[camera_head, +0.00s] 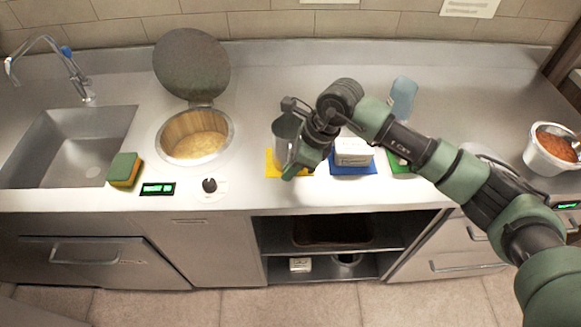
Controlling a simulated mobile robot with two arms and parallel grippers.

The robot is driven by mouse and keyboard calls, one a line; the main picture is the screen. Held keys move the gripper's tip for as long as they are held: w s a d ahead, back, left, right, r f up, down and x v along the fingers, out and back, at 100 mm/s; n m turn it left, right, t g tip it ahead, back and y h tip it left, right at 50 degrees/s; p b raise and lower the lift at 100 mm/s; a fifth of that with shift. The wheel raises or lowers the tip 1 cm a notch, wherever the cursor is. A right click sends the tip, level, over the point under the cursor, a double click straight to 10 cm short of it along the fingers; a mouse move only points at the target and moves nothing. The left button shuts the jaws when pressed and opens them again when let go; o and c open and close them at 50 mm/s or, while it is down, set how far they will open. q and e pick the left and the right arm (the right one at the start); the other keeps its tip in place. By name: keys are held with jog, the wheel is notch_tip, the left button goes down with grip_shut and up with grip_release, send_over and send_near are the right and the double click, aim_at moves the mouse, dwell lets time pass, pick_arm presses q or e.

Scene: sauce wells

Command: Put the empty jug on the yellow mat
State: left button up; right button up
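A grey metal jug (284,128) stands upright at the yellow mat (270,168) on the counter; whether its base rests on the mat or is slightly above it I cannot tell. My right gripper (296,160) reaches in from the right and is right at the jug, covering its right side. The fingertips are partly hidden by the wrist, so I cannot tell whether they close on the jug. The jug's inside is not clearly visible. My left gripper is not in view.
A white block (352,152) sits on a blue mat (352,169); a green mat (398,165) lies beside it. A blue item (403,95) stands behind. An open well (196,150) with raised lid (191,64), sponge (124,169) and sink (65,150) are left. A red-sauce pot (550,150) is right.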

jog(key=o, duration=0.4)
jog(key=shift+r, duration=0.1)
jog(key=shift+r, duration=0.15)
jog(key=b+v, duration=0.3)
jog(key=v, duration=0.9)
jog(key=shift+b, duration=0.35)
